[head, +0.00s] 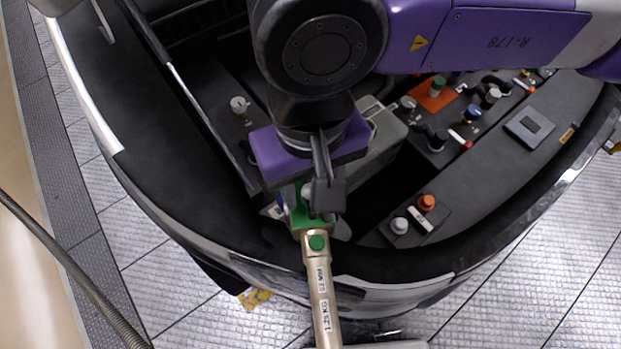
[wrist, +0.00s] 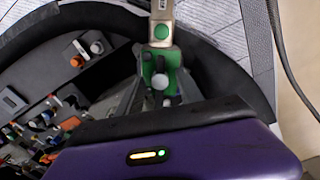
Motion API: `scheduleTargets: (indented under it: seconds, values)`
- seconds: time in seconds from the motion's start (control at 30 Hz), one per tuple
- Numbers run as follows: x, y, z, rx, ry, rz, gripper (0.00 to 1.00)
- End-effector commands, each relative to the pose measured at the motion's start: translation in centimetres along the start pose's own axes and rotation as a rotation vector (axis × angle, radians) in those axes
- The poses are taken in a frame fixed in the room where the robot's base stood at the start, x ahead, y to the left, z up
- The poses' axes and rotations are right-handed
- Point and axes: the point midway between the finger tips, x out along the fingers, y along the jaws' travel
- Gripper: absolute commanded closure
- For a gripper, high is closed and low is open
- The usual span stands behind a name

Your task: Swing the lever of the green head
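The green head (head: 302,215) is a green block below my gripper (head: 312,190) in the head view. A beige lever (head: 322,285) runs from it towards the bottom of the picture, with a green round cap at its upper end and printed labels. In the wrist view the green head (wrist: 160,68) carries a pale round knob, and the lever (wrist: 161,22) runs up out of the picture. My gripper (wrist: 162,98) is right at the green head. Its fingers are mostly hidden by its dark and purple housing, so I cannot tell whether they hold the head.
A dark, curved rim (head: 150,195) surrounds a bay. A grey box (head: 375,140) stands behind my gripper. To the right are panels with coloured knobs and an orange plate (head: 436,97); an orange knob (head: 427,202) is nearer. Tiled floor (head: 175,285) lies outside the rim.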

Motion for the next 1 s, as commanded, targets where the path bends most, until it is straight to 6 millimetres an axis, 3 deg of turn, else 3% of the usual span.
scheduleTargets:
  seconds: [0.03, 0.2, 1.0]
  values:
    - [-0.01, 0.00, 0.00, 0.000, 0.000, 0.000, 0.67]
    - [-0.03, 0.00, 0.00, 0.000, 0.000, 0.000, 1.00]
    - [-0.08, -0.04, 0.01, 0.000, 0.000, -0.001, 1.00]
